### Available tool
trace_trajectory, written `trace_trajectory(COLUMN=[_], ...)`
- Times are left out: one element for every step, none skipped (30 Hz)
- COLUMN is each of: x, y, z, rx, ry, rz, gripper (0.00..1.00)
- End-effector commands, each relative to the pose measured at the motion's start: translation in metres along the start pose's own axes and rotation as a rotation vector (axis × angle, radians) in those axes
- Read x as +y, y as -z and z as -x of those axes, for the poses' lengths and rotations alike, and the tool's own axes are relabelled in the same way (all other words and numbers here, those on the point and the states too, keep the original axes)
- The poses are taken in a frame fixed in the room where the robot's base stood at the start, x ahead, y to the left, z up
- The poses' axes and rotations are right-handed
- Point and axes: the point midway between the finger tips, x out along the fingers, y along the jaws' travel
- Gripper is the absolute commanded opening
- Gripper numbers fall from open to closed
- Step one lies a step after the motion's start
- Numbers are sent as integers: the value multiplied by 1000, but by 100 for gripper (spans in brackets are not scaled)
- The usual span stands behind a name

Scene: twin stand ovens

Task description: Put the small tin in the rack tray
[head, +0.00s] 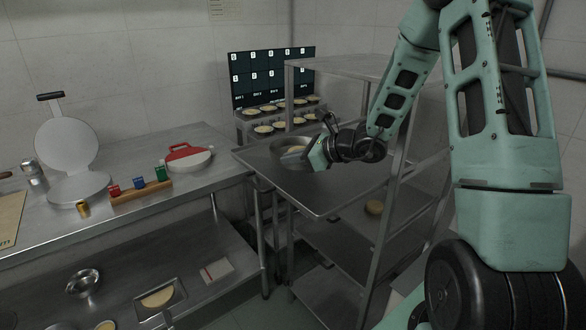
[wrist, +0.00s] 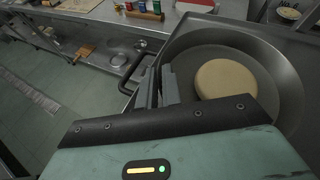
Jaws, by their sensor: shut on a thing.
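The small tin (head: 291,143) is a round grey metal pan, seen in the head view at the upper part of the rack. In the wrist view the tin (wrist: 288,100) lies right of the fingers, with a pale round dough disc (wrist: 225,79) inside. My gripper (head: 303,156) is shut on the tin's near wall; its fingers show in the wrist view (wrist: 160,86). The rack tray (head: 322,190) is a flat metal sheet below the tin. The tin looks level and over the tray. I cannot tell whether it touches the tray.
A steel counter (head: 150,205) on the left holds a round press (head: 68,150), a red-handled white disc (head: 188,157) and shaker jars. Filled tins (head: 263,129) stand behind the rack tray.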

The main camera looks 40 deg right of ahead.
Motion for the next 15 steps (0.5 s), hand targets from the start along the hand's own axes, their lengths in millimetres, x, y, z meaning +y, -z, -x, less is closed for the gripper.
trace_trajectory(x=[2,2,3,3,3,4,4,4,4,4,4,4,4,4,4], y=[7,12,17,20,24,27,29,31,32,32,32,32,32,32,33], z=[-3,-5,-7,-9,-10,-12,-12,-13,-13,-14,-14,-14,-14,-14,-14], rx=[2,3,2,1,1,0,0,0,0,0,0,0,0,0,1], ry=[-2,-3,-2,-2,-2,-2,-2,-1,0,0,1,1,1,1,0], rz=[-6,-6,-6,-6,-5,-4,-4,-2,-1,-1,0,0,0,0,-1], gripper=[0,0,0,0,0,0,0,0,0,0,0,0,0,0,10])
